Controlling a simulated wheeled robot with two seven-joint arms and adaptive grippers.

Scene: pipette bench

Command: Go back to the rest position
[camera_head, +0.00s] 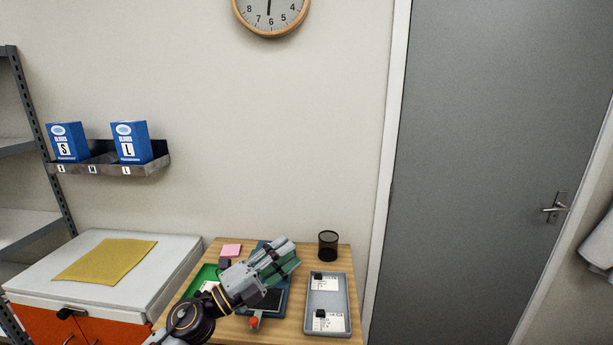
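My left gripper (286,253) reaches in from the bottom left over the wooden bench (308,262). Its fingers point up and to the right. They overlap in this view, so I cannot tell whether they are apart or hold anything. It covers part of a dark blue-green tray or mat (286,300) below it. My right gripper is not in view.
A grey tray (328,294) with labelled cards and small black items lies to the right. A black mesh cup (327,246) and pink notes (231,251) stand behind. A green item (205,276) lies left. A white-topped cabinet (60,270) adjoins the bench.

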